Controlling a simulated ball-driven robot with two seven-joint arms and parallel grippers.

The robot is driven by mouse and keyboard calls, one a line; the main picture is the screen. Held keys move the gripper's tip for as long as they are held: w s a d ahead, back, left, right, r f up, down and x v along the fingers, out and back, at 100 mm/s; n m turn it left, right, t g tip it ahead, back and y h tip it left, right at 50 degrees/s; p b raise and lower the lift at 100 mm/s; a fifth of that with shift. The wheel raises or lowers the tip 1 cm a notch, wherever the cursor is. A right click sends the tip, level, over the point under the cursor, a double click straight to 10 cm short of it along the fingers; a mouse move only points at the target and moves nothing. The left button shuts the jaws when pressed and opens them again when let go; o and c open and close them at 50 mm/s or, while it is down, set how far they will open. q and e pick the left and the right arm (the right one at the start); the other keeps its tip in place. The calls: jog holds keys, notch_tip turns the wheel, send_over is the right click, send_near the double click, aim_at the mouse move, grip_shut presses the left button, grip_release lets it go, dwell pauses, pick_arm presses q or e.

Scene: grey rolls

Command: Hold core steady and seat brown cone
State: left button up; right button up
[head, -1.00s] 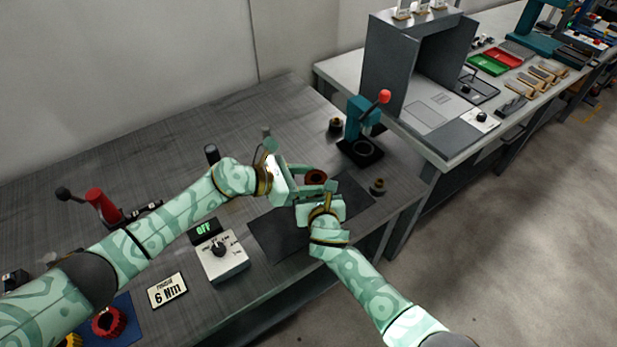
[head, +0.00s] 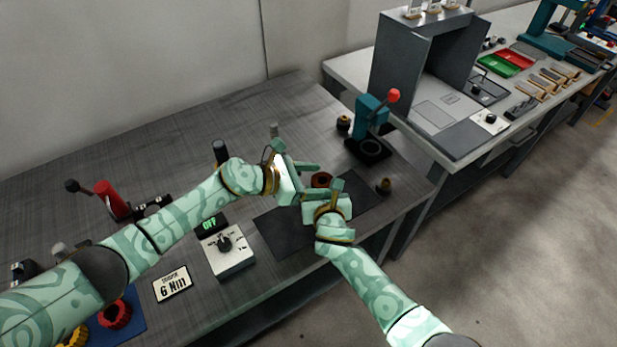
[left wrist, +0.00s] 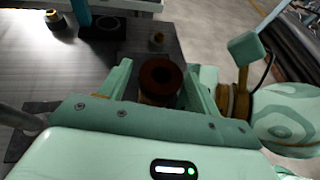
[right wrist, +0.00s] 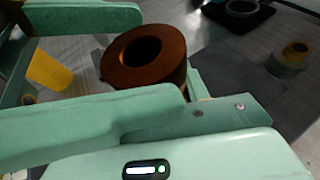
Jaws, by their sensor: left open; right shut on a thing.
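A reddish-brown cone piece (head: 321,180) with a dark central hole stands between my two grippers at the back of the dark mat. It shows large in the right wrist view (right wrist: 145,57) and between the left fingers in the left wrist view (left wrist: 160,77). My left gripper (head: 314,178) is open, its fingers on either side of the brown piece. My right gripper (head: 322,190) is shut low at the same stack, on the core, which is mostly hidden under the brown piece and behind the fingers. How deep the brown piece sits in the core cannot be told.
A teal press with a red knob (head: 371,118) stands behind right. Small tan-topped parts (head: 384,186) and (head: 344,123) stand near it. A dial box (head: 228,258) and a 6 Nm sign (head: 172,284) are in front. The dark mat (head: 285,232) is clear at the left.

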pick_arm(q)
jog(key=v, duration=1.2)
jog(key=shift+w+f, duration=0.1)
dwell(0.5)
pick_arm(e)
jog(key=o, duration=1.1)
jog(key=shift+c, duration=0.2)
jog(key=v, duration=1.2)
